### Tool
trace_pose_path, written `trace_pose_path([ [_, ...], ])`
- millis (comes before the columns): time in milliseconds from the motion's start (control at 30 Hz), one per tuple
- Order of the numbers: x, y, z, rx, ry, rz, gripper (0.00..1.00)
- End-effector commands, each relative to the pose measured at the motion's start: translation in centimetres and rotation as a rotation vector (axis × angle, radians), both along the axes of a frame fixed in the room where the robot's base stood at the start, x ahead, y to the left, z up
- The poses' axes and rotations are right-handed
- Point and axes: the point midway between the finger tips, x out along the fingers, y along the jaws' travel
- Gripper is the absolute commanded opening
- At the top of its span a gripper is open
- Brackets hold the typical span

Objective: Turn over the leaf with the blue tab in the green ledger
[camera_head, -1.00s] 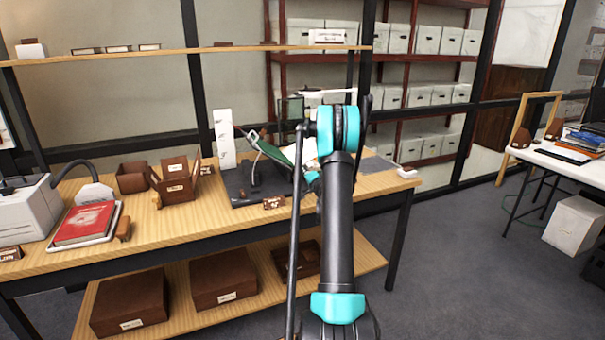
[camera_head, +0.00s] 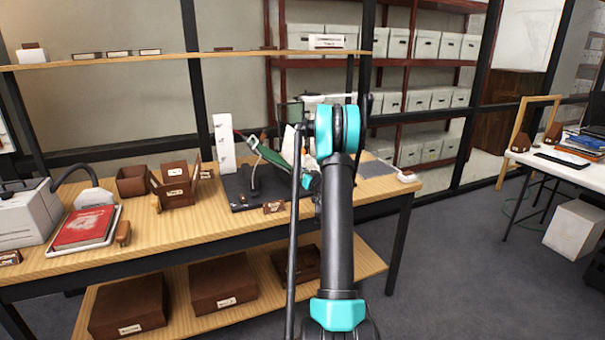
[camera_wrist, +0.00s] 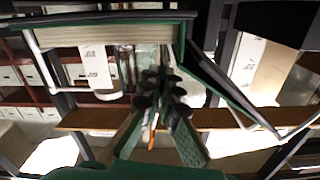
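The green ledger (camera_head: 270,153) rests tilted on a black stand (camera_head: 242,190) on the wooden table, left of my arm. A pale leaf or page area (camera_head: 288,143) shows beside my arm; the rest of the ledger is hidden behind it. In the wrist view, green-edged cover parts with a pale page block (camera_wrist: 100,30) cross the top, close to my gripper (camera_wrist: 160,78). Its two fingers point up the picture with a narrow gap near their tips. I cannot tell if a thin leaf is between them. I cannot make out the blue tab.
A white upright card (camera_head: 224,142) and an open brown box (camera_head: 176,184) stand left of the ledger. A red book (camera_head: 84,227) lies in a tray farther left. A shelf board (camera_head: 180,57) runs above the table. A grey mat (camera_head: 377,168) lies to the right.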

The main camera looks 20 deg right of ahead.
Motion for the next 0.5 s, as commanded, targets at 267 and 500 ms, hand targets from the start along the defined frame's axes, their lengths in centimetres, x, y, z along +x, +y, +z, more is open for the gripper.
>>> trace_pose_path([
  [267, -0.08, 0.36, 0.33, -0.207, -0.007, -0.001, 0.00],
  [500, -0.07, 0.59, 0.48, -0.316, -0.010, -0.001, 0.00],
])
